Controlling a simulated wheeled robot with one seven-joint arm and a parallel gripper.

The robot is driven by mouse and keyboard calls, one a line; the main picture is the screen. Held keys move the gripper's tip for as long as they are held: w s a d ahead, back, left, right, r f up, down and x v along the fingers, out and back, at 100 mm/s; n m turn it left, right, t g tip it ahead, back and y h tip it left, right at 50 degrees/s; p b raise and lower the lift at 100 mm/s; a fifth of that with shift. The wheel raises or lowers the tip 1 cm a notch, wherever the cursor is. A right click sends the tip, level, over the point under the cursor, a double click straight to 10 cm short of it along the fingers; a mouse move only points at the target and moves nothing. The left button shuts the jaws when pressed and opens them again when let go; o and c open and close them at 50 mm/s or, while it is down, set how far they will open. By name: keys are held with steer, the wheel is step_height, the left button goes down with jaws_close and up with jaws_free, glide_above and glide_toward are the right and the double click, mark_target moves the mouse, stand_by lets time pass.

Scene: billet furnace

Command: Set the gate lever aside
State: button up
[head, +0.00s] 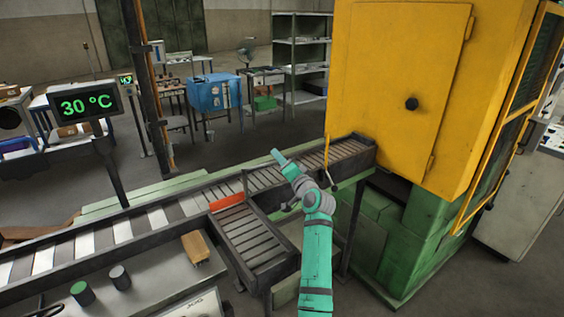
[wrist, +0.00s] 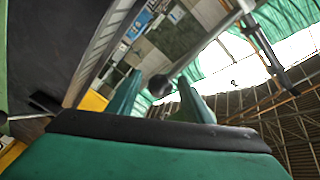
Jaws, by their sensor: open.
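A grey rod with a dark round knob (wrist: 164,86), which looks like the gate lever, shows in the wrist view. Its knob appears between the two green fingers of my gripper (wrist: 160,92). The fingers are open with space on both sides of the knob; I cannot tell how far beyond the tips it lies. In the head view my arm reaches over the conveyor junction, and its jaws are too small to read clearly. An orange-red gate bar (head: 226,202) crosses the mouth of the side roller chute (head: 250,238).
The main roller conveyor (head: 170,212) runs to the yellow furnace cabinet (head: 397,85) on a green base. A thin yellow upright (head: 326,158) stands by the conveyor. A display (head: 87,106) reads 30 °C. A panel with a green knob (head: 82,292) is at lower left.

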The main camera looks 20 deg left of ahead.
steer(key=c, duration=1.2)
jaws_close()
